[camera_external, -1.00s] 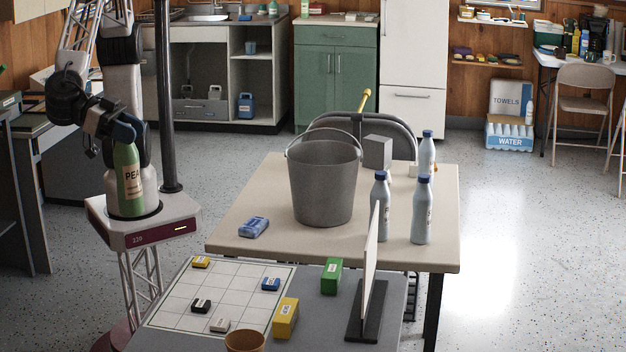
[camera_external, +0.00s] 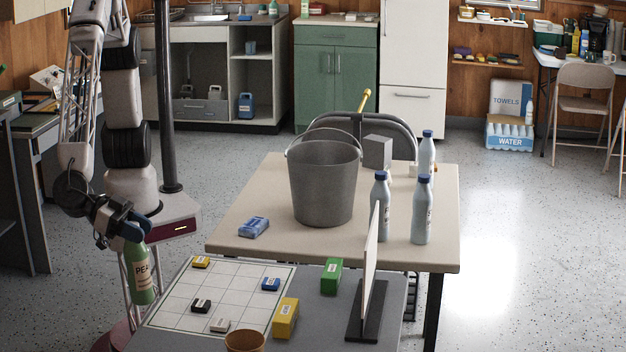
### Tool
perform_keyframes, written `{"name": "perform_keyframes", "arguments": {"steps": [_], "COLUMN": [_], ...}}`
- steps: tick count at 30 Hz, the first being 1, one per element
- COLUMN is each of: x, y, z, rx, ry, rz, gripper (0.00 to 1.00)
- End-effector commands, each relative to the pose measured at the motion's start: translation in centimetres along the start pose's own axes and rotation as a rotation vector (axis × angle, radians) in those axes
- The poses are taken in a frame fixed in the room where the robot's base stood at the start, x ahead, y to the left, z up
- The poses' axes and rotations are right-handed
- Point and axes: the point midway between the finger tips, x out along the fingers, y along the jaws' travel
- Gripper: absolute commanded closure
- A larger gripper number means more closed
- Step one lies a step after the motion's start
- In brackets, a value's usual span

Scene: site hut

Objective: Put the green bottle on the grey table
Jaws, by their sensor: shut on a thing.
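The green bottle (camera_external: 140,276) has a pale label and hangs below my gripper (camera_external: 132,236), nearly upright with a slight tilt. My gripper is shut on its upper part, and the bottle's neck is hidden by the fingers. The grey table (camera_external: 318,322) is the near one at the bottom of the view. The bottle shows just left of this table's left edge, in front of my column. I cannot tell its exact height against the tabletop.
The grey table bears a white grid board (camera_external: 240,290) with small blocks, a yellow box (camera_external: 285,318), a green box (camera_external: 331,276), an orange-brown cup (camera_external: 245,341) and an upright panel (camera_external: 371,262). The beige table (camera_external: 260,200) behind bears a bucket (camera_external: 324,185) and blue-capped bottles (camera_external: 381,210).

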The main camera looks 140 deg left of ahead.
Motion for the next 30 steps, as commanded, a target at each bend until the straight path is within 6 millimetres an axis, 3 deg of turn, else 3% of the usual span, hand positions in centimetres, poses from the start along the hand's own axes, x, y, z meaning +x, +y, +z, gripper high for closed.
{"name": "perform_keyframes", "arguments": {"steps": [14,30], "x": [0.3,3.7], "y": [0.5,6.7], "z": [0.0,-0.7], "rx": [0.000,0.000], "ry": [0.000,0.000], "rz": [-0.001,-0.001], "gripper": [0.98,0.98]}}
